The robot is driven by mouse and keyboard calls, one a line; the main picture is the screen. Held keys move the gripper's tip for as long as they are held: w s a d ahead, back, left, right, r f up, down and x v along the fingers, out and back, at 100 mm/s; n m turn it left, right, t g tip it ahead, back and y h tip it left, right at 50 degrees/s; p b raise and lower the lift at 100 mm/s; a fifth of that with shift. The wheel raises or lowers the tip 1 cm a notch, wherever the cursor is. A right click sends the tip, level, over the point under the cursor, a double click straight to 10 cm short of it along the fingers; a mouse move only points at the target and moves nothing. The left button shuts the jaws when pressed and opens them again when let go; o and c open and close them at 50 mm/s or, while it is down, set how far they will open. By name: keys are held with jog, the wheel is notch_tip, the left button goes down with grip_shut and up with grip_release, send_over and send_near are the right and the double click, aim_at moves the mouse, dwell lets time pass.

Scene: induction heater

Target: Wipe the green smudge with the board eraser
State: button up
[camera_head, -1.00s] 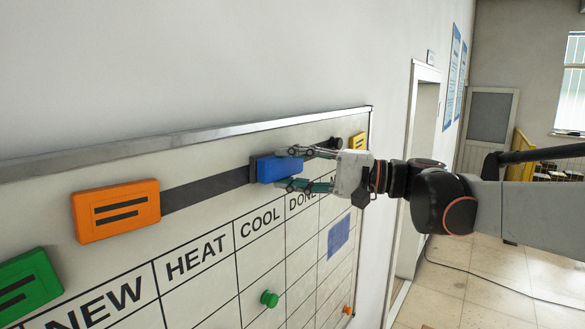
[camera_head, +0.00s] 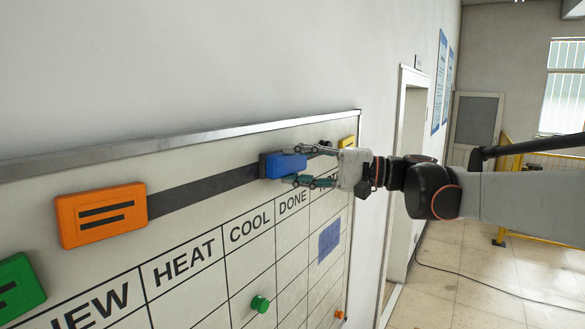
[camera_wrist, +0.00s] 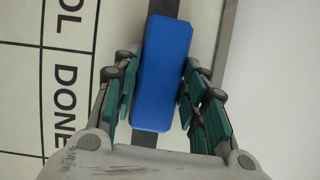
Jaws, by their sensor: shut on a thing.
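The board eraser is a blue block (camera_head: 287,164) with a dark side toward the board. It lies over the black strip at the top of the whiteboard, above the column headings. My gripper (camera_wrist: 160,88) is shut on it, with one finger on each long side. In the wrist view the blue face (camera_wrist: 163,70) sits between the fingers, along the strip. I cannot tell whether the eraser touches the strip. I see no clear green smudge. A flat blue-violet patch (camera_head: 329,240) lies under the right-hand columns, below and right of the eraser.
On the whiteboard (camera_head: 215,285) are an orange eraser-like block (camera_head: 101,217), a green block (camera_head: 18,287), a yellow block (camera_head: 348,142) and a round green magnet (camera_head: 260,304). A small orange magnet (camera_head: 340,315) sits lower right. A doorway and open floor lie right.

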aim_at(277, 170)
jog(key=w+d, duration=0.2)
jog(key=w, duration=0.1)
jog(key=w+d, duration=0.1)
jog(key=shift+w+d, duration=0.25)
jog(key=shift+w, duration=0.1)
dwell(0.3)
jog(key=shift+s+a, duration=1.2)
jog(key=shift+s, duration=0.35)
jog(key=shift+s+a, duration=1.15)
jog(key=shift+s, duration=0.35)
jog(key=shift+s+a, duration=1.2)
jog(key=shift+s, duration=0.35)
jog(key=shift+d, duration=0.1)
jog(key=shift+s+d, duration=0.3)
jog(key=shift+d, duration=0.2)
jog(key=shift+s+d, duration=1.5)
jog(key=shift+d, duration=0.3)
